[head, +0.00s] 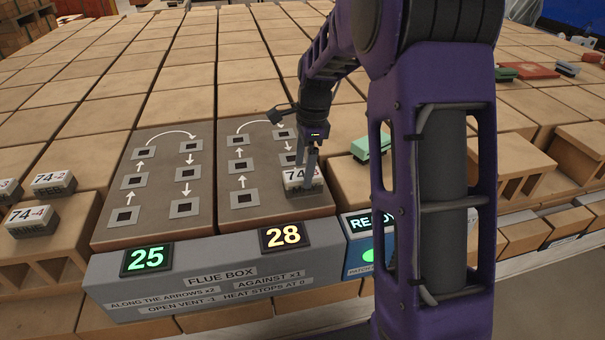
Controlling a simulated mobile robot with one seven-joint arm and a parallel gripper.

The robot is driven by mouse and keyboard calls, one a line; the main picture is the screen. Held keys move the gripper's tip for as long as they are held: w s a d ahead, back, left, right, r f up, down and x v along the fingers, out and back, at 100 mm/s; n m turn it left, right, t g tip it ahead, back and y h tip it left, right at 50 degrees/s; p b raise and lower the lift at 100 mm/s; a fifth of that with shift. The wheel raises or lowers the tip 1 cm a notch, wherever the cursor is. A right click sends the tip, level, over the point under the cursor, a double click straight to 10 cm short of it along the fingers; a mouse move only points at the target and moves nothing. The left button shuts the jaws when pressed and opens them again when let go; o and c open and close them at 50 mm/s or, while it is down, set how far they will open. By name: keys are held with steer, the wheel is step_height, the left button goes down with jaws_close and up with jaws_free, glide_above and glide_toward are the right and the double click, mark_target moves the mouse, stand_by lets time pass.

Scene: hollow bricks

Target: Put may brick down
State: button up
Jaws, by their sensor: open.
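A small white-topped grey brick (302,183) marked 74, the rest of its label hidden, sits at the lower right of the right-hand board (262,200), where the right column's lowest vent would be. My gripper (306,164) is open, pointing down, with its fingers right at the top of this brick. I cannot tell whether they touch it. The board has square vents and white arrows, up on the left and down on the right. No name "may" can be read on any brick.
The grey flue box (215,283) fronts both boards, showing 25 and 28. The left board (150,210) has no bricks. Similar bricks, 74-2 (53,183) and 74-4 (33,217), stand at left. A green piece (371,146) is right of my gripper. My arm hides part of the right side.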

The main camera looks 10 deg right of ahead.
step_height(320, 180, up, 9)
steer(key=d+p, duration=0.1)
steer(key=shift+r, duration=0.1)
stand_by(0.3)
